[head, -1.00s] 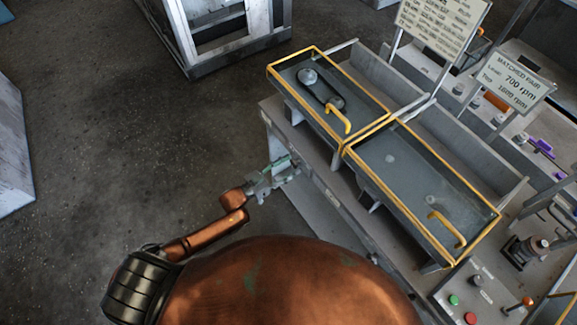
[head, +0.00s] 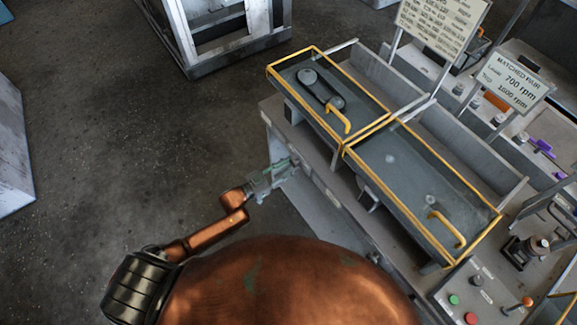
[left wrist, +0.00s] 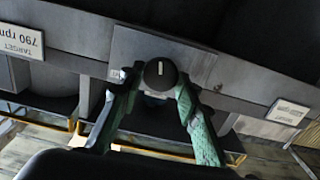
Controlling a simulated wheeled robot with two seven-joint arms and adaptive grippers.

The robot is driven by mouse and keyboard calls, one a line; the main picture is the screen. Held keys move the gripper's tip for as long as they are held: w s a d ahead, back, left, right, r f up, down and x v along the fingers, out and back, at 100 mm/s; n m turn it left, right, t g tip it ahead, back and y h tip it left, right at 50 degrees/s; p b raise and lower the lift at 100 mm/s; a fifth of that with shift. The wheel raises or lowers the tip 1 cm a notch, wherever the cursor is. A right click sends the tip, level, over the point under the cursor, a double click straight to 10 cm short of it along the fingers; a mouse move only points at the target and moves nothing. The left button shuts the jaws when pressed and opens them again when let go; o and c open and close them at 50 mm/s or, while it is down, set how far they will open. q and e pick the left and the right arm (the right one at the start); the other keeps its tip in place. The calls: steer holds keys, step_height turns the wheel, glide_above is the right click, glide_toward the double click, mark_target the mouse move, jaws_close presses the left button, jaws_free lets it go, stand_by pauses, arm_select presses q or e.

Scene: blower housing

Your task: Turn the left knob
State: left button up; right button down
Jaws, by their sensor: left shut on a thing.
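The left knob (left wrist: 160,73) is a round black knob with a pale index mark, set on a grey plate on the bench's front face. It shows in the left wrist view between the two fingertips of my left gripper (left wrist: 156,88). The greenish fingers are shut on it from both sides. In the head view my left gripper (head: 278,171) reaches the front face of the bench at its left end, and the knob itself is hidden there. My right gripper is not in view.
Two yellow-rimmed trays (head: 375,187) stand on the bench top; the left one holds a belt on two pulleys (head: 320,88). Green and red buttons (head: 462,308) sit on a panel at lower right. Open floor lies left.

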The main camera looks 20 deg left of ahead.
arm_select(q)
steer(key=m, duration=0.4)
steer(key=shift+m+b, duration=0.4)
steer(key=shift+m, duration=0.8)
steer(key=o, duration=1.2)
steer(key=shift+c, duration=0.2)
steer(key=v, duration=1.2)
